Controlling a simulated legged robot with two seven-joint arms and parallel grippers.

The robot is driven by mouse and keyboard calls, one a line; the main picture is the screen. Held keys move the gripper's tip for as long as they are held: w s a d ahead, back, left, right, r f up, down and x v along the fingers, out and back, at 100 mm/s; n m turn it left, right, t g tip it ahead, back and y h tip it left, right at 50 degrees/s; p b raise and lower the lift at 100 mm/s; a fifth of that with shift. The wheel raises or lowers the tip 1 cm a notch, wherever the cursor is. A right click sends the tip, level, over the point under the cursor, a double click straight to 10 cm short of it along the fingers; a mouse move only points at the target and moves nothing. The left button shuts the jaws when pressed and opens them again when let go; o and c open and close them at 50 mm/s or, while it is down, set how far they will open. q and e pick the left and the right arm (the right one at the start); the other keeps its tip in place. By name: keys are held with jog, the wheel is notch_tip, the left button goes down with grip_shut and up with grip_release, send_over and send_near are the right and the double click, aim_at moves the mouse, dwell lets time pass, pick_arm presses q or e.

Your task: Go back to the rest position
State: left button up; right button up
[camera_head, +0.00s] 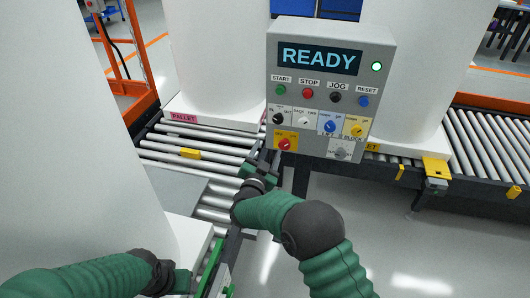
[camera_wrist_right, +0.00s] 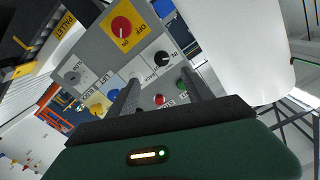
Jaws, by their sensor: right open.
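The grey control panel (camera_head: 330,95) stands upright in the middle of the head view. Its screen reads READY and a green lamp glows at its right. My right gripper (camera_head: 265,160) is in front of the panel's lower left corner, near the red switch (camera_head: 286,142). In the right wrist view, my right gripper (camera_wrist_right: 160,92) has its two fingers apart, with the panel (camera_wrist_right: 135,65) beyond them and nothing held between. My left arm comes in at the bottom left of the head view; its gripper (camera_head: 182,281) shows only partly, and its jaws cannot be made out.
Roller conveyors (camera_head: 180,150) run behind and left of the panel, and another (camera_head: 480,150) runs right. Large white tanks (camera_head: 215,60) stand on pallets; one (camera_head: 80,130) is close at left. An orange frame (camera_head: 135,60) stands at upper left. Open floor (camera_head: 400,240) lies at lower right.

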jog(key=s+d+f+n+g+y+p, duration=0.1)
jog(key=s+d+g, duration=0.4)
jog(key=s, duration=0.7)
jog(key=s+d+f+n+g+y+p, duration=0.1)
jog(key=s+d+n+g+y+p, duration=0.1)
jog(key=s, duration=1.1)
jog(key=s+d+n+g+y+p, duration=0.2)
jog(key=s+d+n+g, duration=0.3)
jog(key=s, duration=0.8)
jog(key=d+g+p, duration=0.1)
jog(key=d+g, duration=0.1)
jog(key=d, duration=0.1)
jog(key=shift+s+f+g, duration=0.2)
jog(key=shift+f+g, duration=0.1)
jog(key=shift+f, duration=0.1)
jog(key=shift+d, duration=0.25)
jog(key=shift+a, duration=0.15)
